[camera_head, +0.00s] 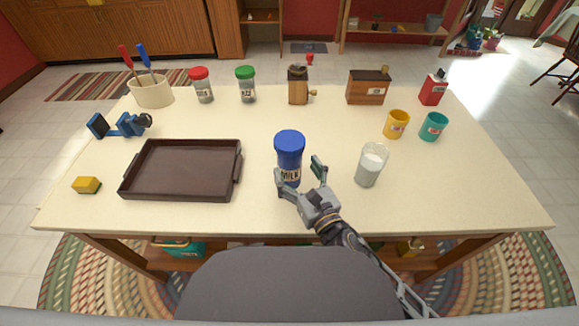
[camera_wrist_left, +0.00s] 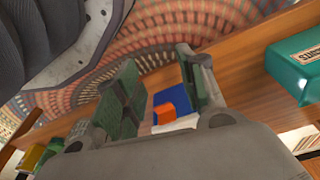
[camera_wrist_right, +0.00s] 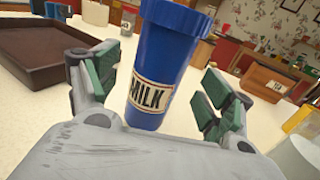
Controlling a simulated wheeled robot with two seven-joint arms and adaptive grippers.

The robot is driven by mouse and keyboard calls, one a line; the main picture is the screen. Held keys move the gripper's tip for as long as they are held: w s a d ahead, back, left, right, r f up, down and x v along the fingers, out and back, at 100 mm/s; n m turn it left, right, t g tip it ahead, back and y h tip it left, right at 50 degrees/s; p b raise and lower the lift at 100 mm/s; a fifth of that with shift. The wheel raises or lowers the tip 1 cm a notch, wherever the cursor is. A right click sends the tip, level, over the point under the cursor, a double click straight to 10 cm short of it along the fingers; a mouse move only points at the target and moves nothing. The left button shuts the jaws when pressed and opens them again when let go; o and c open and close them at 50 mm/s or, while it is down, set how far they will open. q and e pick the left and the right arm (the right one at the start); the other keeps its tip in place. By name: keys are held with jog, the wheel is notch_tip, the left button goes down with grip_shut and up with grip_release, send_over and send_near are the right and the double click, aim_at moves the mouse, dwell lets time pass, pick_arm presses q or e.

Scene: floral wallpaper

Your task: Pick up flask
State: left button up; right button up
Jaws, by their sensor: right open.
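The flask is a blue container (camera_head: 289,150) with a "MILK" label, standing upright on the table just left of a glass. My right gripper (camera_head: 299,171) is open in front of it, with its fingers on either side of the flask's lower part. In the right wrist view the flask (camera_wrist_right: 163,65) stands between the two spread green-padded fingers (camera_wrist_right: 160,92), with gaps on both sides. My left gripper (camera_wrist_left: 165,88) is open and empty, low near the wooden shelf under the table; it is not visible in the head view.
The glass of milk (camera_head: 371,165) stands close to the right of my right gripper. A dark tray (camera_head: 128,190) lies to the left. Yellow (camera_head: 397,124) and teal (camera_head: 433,127) cups stand at the right. Jars, a grinder and boxes line the back. The front right tabletop is clear.

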aim_at(294, 167)
pick_arm(q)
jog(key=shift+r, duration=0.1)
pick_arm(e)
jog(key=shift+x, duration=1.55)
jog(key=shift+w+a, duration=0.2)
jog(key=shift+w, duration=0.4)
pick_arm(q)
jog(key=shift+d+r, duration=0.15)
jog(key=shift+r, duration=0.5)
pick_arm(e)
jog(key=shift+w+a, duration=0.15)
jog(key=shift+w, duration=0.2)
jog(key=c, duration=1.3)
jog(key=shift+o, duration=0.2)
pick_arm(q)
jog(key=shift+f, duration=0.1)
pick_arm(e)
jog(key=shift+r, duration=0.25)
